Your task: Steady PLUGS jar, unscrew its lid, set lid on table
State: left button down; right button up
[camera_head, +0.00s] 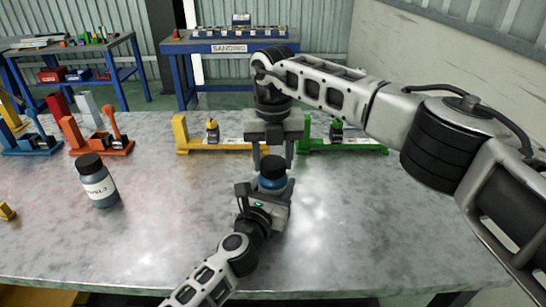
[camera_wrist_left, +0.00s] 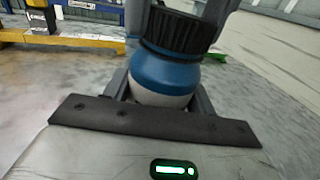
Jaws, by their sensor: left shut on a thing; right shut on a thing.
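The jar (camera_head: 272,183) has a blue body and a dark ridged lid (camera_head: 272,164). It stands near the middle of the table. In the left wrist view the jar (camera_wrist_left: 163,76) looks upright, with the black lid (camera_wrist_left: 175,32) on top. My left gripper (camera_head: 268,192) is shut on the jar body from the near side. My right gripper (camera_head: 272,160) points down from above and is shut on the lid. The PLUGS label is hidden from both views.
Another dark-capped jar with a white label (camera_head: 97,188) stands to the left. A yellow fixture (camera_head: 190,146) and a green fixture (camera_head: 350,146) lie behind the held jar. Orange and blue fixtures stand at the far left. The table (camera_head: 400,230) is clear at the right.

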jog(key=n, duration=0.8)
jog(key=shift+r, duration=0.1)
jog(key=n, duration=0.4)
jog(key=shift+n, duration=0.4)
jog(key=n, duration=1.1)
jog(key=shift+n, duration=0.3)
jog(key=shift+r, duration=0.15)
jog(key=shift+r, duration=0.95)
jog(key=shift+r, duration=0.1)
